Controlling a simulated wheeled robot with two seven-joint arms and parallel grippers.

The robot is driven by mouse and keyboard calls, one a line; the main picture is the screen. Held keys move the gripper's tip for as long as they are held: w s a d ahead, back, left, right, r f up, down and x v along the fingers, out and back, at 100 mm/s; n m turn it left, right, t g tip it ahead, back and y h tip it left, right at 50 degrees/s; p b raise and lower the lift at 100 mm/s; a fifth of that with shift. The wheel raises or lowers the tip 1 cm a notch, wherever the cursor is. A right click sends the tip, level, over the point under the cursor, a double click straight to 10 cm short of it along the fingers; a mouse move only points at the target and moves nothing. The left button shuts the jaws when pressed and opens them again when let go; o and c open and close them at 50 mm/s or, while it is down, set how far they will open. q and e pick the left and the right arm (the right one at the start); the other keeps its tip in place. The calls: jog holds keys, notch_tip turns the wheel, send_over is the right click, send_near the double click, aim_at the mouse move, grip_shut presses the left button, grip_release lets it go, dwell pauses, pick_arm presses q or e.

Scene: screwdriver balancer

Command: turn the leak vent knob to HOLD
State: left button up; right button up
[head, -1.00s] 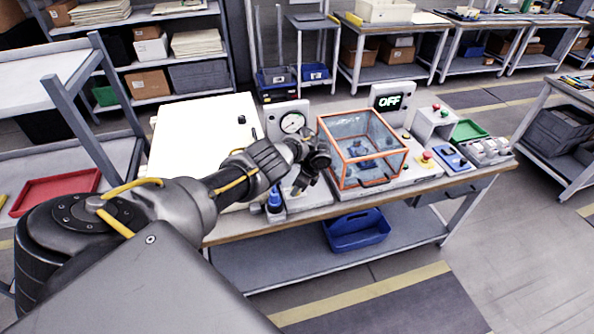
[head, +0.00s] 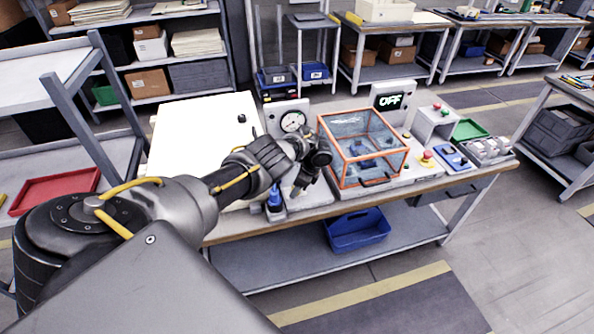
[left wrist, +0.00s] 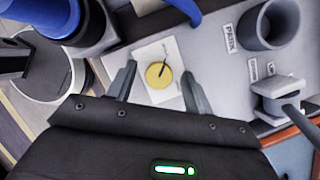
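The leak vent knob appears to be the round yellow knob (left wrist: 158,75) with a dark pointer line, on a cream plate (left wrist: 173,50) in the left wrist view. Its pointer slants toward the upper right of that picture. No HOLD mark is readable on the plate. My left gripper (left wrist: 159,72) is open, with one finger on each side of the knob and a visible gap to each. In the head view my left gripper (head: 299,184) points down over the bench panel, left of the orange-framed box, and largely hides the knob. My right gripper is not in view.
A clear box with an orange frame (head: 348,133) stands right of my gripper. A pressure gauge (head: 292,121) stands behind it. A blue bottle-like object (head: 275,197) is close on its left. A grey cup (left wrist: 268,25) sits beside a PARK label in the wrist view.

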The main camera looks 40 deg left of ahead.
pick_arm(q)
jog(key=p+v, duration=0.2)
jog(key=v, duration=0.8)
jog(key=shift+r, duration=0.35)
jog(key=shift+w+d, duration=0.1)
jog(key=shift+d, duration=0.05)
